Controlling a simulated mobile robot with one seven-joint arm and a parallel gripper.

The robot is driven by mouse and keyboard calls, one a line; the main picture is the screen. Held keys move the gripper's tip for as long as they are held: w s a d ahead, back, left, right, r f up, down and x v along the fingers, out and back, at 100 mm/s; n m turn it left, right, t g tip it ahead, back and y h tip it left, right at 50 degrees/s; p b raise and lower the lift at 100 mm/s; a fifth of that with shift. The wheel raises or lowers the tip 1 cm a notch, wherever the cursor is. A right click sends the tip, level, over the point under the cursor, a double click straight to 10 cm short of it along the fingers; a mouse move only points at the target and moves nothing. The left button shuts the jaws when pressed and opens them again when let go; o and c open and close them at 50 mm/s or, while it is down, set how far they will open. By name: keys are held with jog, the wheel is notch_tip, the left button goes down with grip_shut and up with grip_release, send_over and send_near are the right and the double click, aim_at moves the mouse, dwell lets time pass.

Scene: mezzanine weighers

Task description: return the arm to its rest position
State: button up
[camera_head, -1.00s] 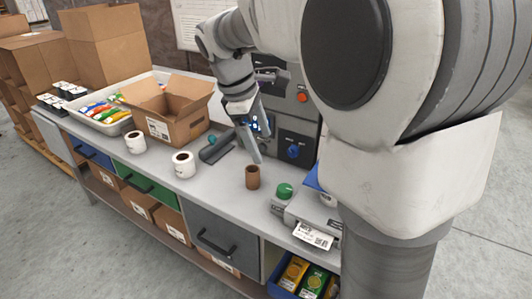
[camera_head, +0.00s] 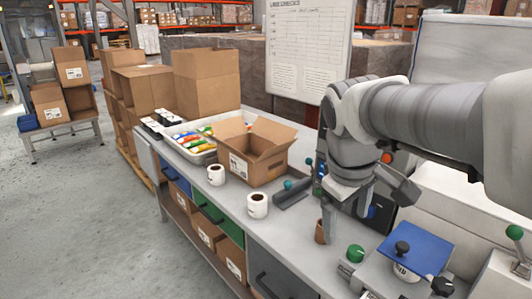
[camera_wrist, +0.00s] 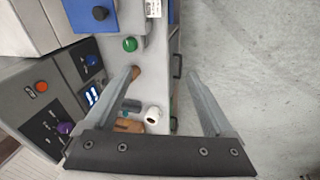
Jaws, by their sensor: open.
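My arm reaches in from the right in the head view and hangs over the workbench (camera_head: 300,250). My gripper (camera_head: 346,222) points down at its end, with its fingers apart and nothing seen between them. In the wrist view my gripper (camera_wrist: 162,72) shows two widely spread fingers. A brown cup (camera_head: 320,233) stands on the bench just behind one finger in the head view and is partly hidden. In the wrist view the brown cup (camera_wrist: 136,71) shows by the left fingertip; whether they touch I cannot tell.
A scale with a blue plate (camera_head: 415,250) and a green knob (camera_head: 355,253) stand front right. Grey floor (camera_head: 90,220) is clear at left.

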jog(key=shift+s, duration=0.1)
jog(key=s+a+f+m+t+y+p, duration=0.1)
jog(key=s+a+f+m+t+y, duration=0.1)
jog(key=s+m, duration=0.4)
jog(key=s, duration=0.3)
jog(key=shift+s+a+t, duration=0.3)
jog(key=shift+s+t, duration=0.1)
dwell(0.6)
